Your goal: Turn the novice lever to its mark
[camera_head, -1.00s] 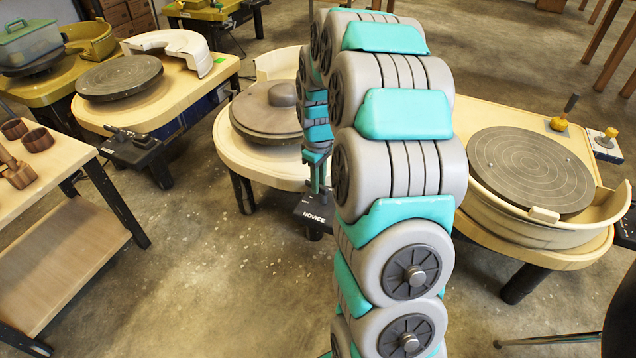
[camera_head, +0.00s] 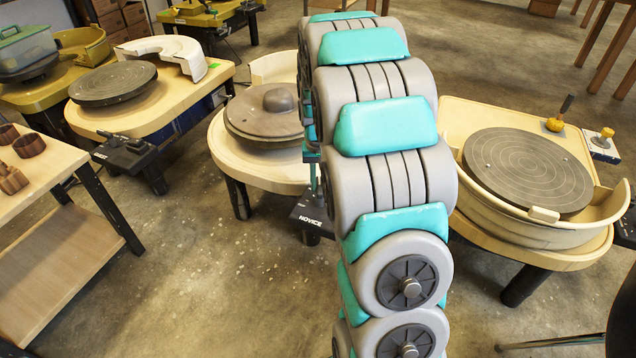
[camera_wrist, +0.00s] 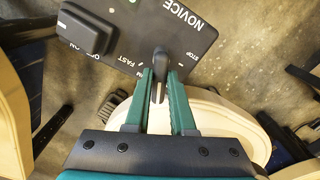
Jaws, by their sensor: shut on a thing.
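The novice control box (camera_wrist: 135,38) is a dark plate with NOVICE, STOP and FAST in white in the wrist view. Its lever (camera_wrist: 160,58) is dark and stands between the FAST and STOP lettering. My gripper (camera_wrist: 161,80) has its teal fingers closed around the lever, one on each side. Which mark the lever points at is hard to tell, as the fingers cover part of it. In the head view the novice box (camera_head: 312,217) shows partly behind my arm, which hides my gripper and the lever.
A black switch block (camera_wrist: 88,32) sits on the same box beside the OFF/ON lettering. The novice wheel (camera_head: 263,118) stands left of my arm, another wheel (camera_head: 528,172) right of it. A wooden table (camera_head: 45,270) is at the left. Open floor lies in front.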

